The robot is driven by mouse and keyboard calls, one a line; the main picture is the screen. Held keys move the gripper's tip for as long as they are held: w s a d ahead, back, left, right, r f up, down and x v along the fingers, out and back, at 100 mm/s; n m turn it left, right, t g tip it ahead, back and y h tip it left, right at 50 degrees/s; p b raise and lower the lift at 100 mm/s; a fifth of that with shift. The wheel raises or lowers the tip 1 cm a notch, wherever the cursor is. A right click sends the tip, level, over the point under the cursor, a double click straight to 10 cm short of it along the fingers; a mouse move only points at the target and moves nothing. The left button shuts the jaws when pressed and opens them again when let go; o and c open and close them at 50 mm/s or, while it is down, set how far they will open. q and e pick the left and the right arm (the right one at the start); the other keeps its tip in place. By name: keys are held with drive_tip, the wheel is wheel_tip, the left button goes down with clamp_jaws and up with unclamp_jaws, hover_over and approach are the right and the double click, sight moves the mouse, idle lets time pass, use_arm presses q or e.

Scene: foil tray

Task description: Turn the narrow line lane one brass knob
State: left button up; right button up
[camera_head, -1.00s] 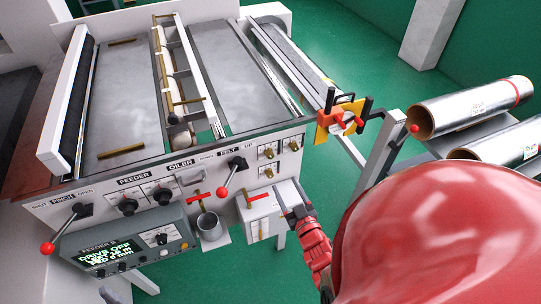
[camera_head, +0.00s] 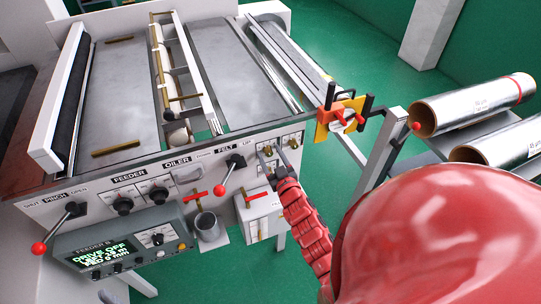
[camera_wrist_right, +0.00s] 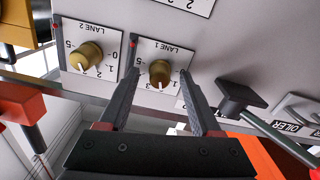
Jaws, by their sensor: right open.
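The lane one brass knob (camera_wrist_right: 160,72) sits on its white LANE 1 dial plate (camera_wrist_right: 177,52), upside down in the right wrist view. My right gripper (camera_wrist_right: 159,74) is open, with one finger on each side of this knob; I cannot tell whether either touches it. In the head view, my right gripper (camera_head: 273,158) is at the upper right of the front panel, partly covering the knob area. The lane two brass knob (camera_wrist_right: 86,56) is beside it on its own plate. A small grey tip at the head view's bottom left may be my left gripper.
A black lever with a red ball (camera_head: 222,190) projects left of the knobs. A white box with a red handle (camera_head: 262,212) hangs below. A yellow bracket with a red clamp (camera_head: 341,115) stands to the right. Foil rolls (camera_head: 473,106) lie further right.

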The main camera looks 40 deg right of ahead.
clamp_jaws()
drive_tip(key=shift+f, duration=0.1)
drive_tip(key=n+b, duration=0.2)
drive_tip(key=b, duration=0.1)
drive_tip(key=shift+f+n+b, duration=0.2)
drive_tip(key=shift+n+b, duration=0.1)
drive_tip(key=shift+n, duration=0.1)
drive_tip(key=n+b, duration=0.2)
drive_tip(key=shift+r+n, duration=0.1)
drive_tip(key=shift+n, duration=0.3)
drive_tip(key=shift+a+r+n+b, duration=0.1)
drive_tip(key=shift+n+b, duration=0.55)
drive_tip(key=shift+n, duration=0.55)
